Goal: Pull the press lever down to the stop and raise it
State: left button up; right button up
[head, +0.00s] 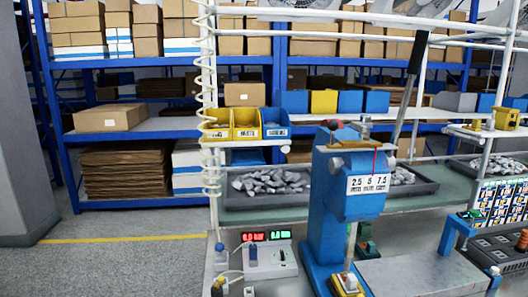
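The blue press (325,215) stands on the bench right of centre, with a white plate marked 2.5, 5, 7.5 (368,184) on its head. The press lever (403,100) is a grey rod with a black grip (417,52). It rises from the right side of the press head, tilted a little to the right, with its grip at the top. Its lower end is partly hidden at the press head. A small yellow-and-white part (347,284) sits below the press head near the front. Neither of my grippers shows in the head view.
A meter box with red and green displays (268,255) stands left of the press. A grey tray of metal pieces (232,203) lies behind it. White frame bars (420,18) and a coiled hose (211,100) surround the bench. Yellow and blue bins (247,124) hang behind.

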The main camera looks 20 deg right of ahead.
aim_at(421, 37)
jog(key=l+z, duration=0.1)
jog(key=z, duration=1.35)
